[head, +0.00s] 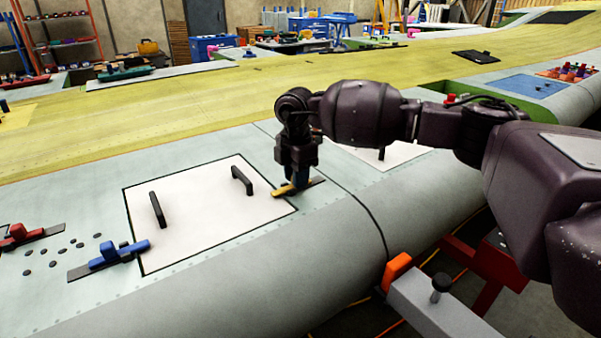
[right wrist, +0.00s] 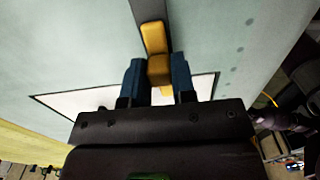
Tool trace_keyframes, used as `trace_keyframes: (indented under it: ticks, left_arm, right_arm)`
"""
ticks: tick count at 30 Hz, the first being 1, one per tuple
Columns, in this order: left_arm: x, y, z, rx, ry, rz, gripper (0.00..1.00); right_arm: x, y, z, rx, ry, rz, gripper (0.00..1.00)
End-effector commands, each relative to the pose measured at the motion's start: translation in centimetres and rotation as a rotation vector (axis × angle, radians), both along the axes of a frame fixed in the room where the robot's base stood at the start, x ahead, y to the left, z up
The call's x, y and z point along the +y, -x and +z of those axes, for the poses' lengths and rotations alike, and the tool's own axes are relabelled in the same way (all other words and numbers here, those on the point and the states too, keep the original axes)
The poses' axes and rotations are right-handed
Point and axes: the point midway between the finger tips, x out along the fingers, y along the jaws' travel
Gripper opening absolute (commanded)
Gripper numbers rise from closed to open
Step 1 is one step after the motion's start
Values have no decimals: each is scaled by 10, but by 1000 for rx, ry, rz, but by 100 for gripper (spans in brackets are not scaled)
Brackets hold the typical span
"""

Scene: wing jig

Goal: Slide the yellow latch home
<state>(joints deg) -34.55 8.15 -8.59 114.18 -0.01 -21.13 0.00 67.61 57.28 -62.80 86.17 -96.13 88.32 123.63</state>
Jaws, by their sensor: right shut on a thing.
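The yellow latch (head: 285,190) lies on the wing skin at the right edge of the white panel (head: 206,222) in the head view. My right gripper (head: 296,180) comes down on it from above. In the right wrist view the yellow latch (right wrist: 153,38) has a raised knob (right wrist: 159,70) between the blue fingers of my right gripper (right wrist: 158,82), which are shut on it. A dark track shows beyond the latch's far end. The fingers hide part of the latch in the head view. My left gripper is not in view.
A blue latch (head: 119,254) sits at the panel's left edge, and a red latch (head: 28,235) lies farther left near several dark discs. Two black handles stand on the white panel. A grey clamp bar with an orange end (head: 397,266) meets the wing's front edge.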

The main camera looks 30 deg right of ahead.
Motion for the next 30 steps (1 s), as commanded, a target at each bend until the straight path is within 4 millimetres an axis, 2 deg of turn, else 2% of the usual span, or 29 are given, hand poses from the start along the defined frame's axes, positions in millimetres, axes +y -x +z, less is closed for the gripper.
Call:
trace_keyframes:
  ticks: [1,6,17,20,30]
  left_arm:
    - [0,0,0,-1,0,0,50]
    - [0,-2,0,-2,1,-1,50]
    - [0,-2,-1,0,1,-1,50]
    - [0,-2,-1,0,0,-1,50]
    - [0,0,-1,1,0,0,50]
  right_arm:
    - [4,1,-1,2,-7,4,27]
    - [3,1,-1,2,-5,3,50]
    - [2,0,6,-1,-3,2,50]
    - [2,0,19,-3,-3,2,50]
    - [2,0,79,-2,-4,2,50]
